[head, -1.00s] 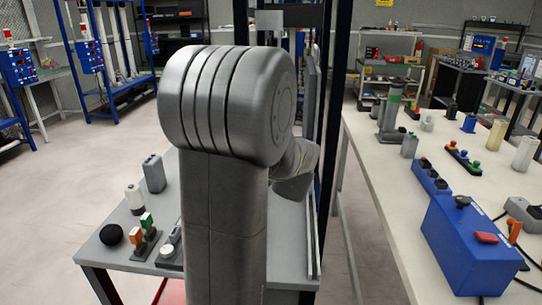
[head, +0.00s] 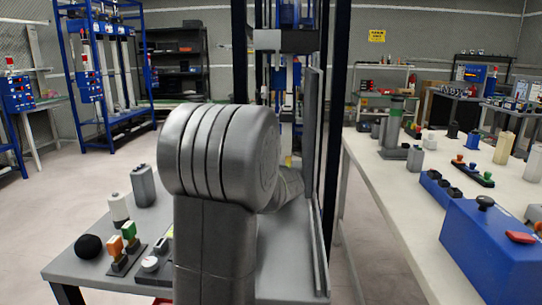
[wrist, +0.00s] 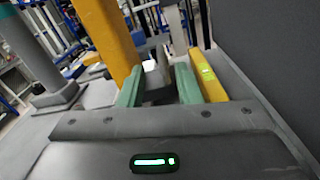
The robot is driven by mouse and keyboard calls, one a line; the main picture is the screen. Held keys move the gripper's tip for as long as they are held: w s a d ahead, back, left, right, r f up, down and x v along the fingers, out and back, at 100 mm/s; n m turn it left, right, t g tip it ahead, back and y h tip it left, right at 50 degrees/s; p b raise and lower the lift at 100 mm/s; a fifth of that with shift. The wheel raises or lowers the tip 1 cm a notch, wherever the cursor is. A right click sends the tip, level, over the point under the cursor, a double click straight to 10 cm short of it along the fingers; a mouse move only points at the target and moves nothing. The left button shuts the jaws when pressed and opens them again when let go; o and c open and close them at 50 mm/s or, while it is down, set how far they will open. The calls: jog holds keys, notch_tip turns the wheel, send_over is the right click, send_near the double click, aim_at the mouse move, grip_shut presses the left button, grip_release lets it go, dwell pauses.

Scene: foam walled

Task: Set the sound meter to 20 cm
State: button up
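My gripper (wrist: 158,88) shows in the wrist view with its two green fingers apart. A dark grey upright piece and a paler post are seen in and beyond the gap; I cannot tell whether either finger touches them. A yellow post (wrist: 106,38) stands just left of the fingers. I cannot tell for certain which part is the sound meter, and no 20 cm mark is readable. In the head view my own arm hides the gripper and what is in front of it.
A grey table (head: 75,262) holds a black ball (head: 88,247), switches and small cylinders on the left. A tall dark panel (head: 312,165) stands right of my arm. A white bench (head: 395,195) with a blue box (head: 490,250) is further right. A grey stand (wrist: 58,97) is left in the wrist view.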

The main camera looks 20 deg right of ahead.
jog(key=x, duration=0.8)
jog(key=shift+w+d, duration=0.1)
jog(key=shift+w, duration=0.15)
jog(key=shift+c, duration=0.4)
grip_shut()
